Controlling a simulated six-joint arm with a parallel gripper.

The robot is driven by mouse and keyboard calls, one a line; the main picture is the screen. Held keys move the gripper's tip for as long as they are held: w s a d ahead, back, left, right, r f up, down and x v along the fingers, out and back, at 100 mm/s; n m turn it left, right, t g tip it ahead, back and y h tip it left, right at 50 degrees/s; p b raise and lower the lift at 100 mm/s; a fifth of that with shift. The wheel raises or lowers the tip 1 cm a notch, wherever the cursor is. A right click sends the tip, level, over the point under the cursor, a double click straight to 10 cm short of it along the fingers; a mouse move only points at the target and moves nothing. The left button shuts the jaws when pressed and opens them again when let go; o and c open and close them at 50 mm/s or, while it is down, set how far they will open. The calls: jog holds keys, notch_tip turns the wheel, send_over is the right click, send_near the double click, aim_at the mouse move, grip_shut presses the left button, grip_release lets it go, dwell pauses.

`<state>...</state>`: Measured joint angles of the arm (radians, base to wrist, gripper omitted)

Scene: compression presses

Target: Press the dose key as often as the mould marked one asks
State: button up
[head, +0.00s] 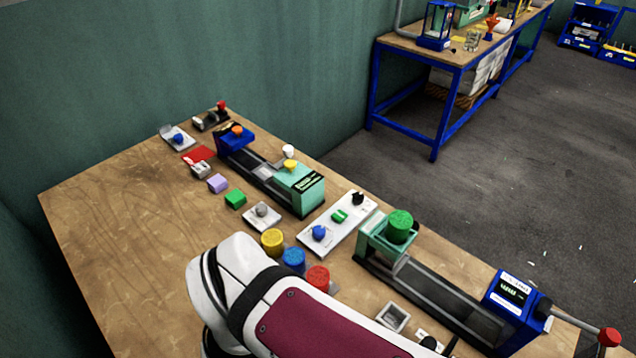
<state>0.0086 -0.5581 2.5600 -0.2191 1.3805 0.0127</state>
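My white and maroon arm comes in from the bottom middle; my gripper does not show. No mark "one" and no dose key label can be read at this size. A white panel (337,238) in the middle of the bench carries a blue knob (319,233), a green rocker-like part (340,215) and a black part (358,198). A grey plate (262,218) with a round grey button stands left of it. A pale plate with a blue button (178,139) sits at the far left. A small grey square hollow block (393,317) lies near the front; whether it is a mould I cannot tell.
Yellow (272,241), blue (293,260) and red (318,277) cylinders stand beside my arm. A press with a green cylinder (400,226) and blue display box (513,296) is at right; a second press (300,188) is behind. The wooden bench (110,215) is bare at left.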

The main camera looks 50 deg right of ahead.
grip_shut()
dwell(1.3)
